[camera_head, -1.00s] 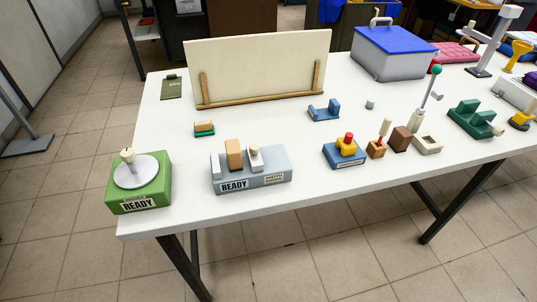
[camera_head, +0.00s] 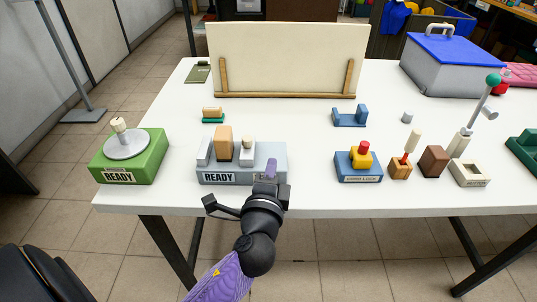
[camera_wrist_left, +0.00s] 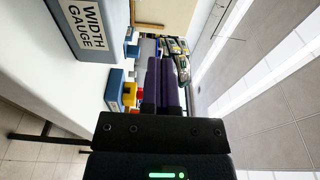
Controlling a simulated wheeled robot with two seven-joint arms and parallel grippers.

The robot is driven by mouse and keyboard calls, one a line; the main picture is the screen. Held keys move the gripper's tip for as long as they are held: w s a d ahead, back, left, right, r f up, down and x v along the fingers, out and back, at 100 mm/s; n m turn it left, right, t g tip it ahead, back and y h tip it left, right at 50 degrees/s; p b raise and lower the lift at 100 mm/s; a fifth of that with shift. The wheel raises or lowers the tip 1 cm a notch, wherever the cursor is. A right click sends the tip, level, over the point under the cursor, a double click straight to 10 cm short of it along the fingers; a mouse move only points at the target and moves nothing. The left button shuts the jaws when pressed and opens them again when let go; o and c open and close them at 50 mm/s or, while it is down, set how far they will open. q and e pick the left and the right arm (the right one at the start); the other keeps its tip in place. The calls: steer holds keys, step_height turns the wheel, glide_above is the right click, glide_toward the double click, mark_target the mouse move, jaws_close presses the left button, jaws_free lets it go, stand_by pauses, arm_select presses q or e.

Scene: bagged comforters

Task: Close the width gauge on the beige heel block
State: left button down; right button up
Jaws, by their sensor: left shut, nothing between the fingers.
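The width gauge (camera_head: 215,178) is a grey-blue base with a READY label, near the table's front edge. The beige heel block (camera_head: 224,143) stands upright on it, between a grey upright on its left and a white-knobbed sliding jaw (camera_head: 248,149) on its right. A gap shows between block and jaw. My left gripper (camera_head: 271,167) is shut and empty, its purple fingers at the gauge's front right, partly covering its right label. In the left wrist view the gauge's labelled face (camera_wrist_left: 88,28) is left of the fingers (camera_wrist_left: 162,72); the block is hidden there. My right gripper is out of view.
A green turntable box (camera_head: 128,160) stands to the left. To the right are a blue base with a yellow and red knob (camera_head: 360,165) and several small blocks. A cream board (camera_head: 288,60) stands behind. The white table is clear between gauge and blue base.

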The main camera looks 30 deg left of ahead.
mark_target(245, 143)
arm_select(q)
steer(key=b+x, duration=0.1)
steer(key=x, duration=0.6)
steer(key=shift+w+a+f, duration=0.1)
steer(key=shift+w+a, duration=0.05)
steer(key=shift+w, duration=0.1)
steer(key=a, duration=0.1)
steer(key=s+a, duration=0.1)
steer(key=shift+s+a, duration=0.2)
steer(key=shift+a, duration=0.15)
steer(key=shift+s+a, duration=0.25)
steer(key=shift+a, duration=0.05)
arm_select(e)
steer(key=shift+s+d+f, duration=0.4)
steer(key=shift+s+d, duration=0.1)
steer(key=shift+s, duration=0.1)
arm_select(q)
steer(key=shift+s+a+p, duration=0.2)
steer(key=shift+s+a, duration=0.2)
steer(key=shift+a, duration=0.2)
steer(key=shift+s+a+p, duration=0.2)
steer(key=shift+s+a, duration=0.2)
steer(key=shift+a, duration=0.2)
steer(key=shift+s+a, duration=0.2)
steer(key=shift+a, duration=0.2)
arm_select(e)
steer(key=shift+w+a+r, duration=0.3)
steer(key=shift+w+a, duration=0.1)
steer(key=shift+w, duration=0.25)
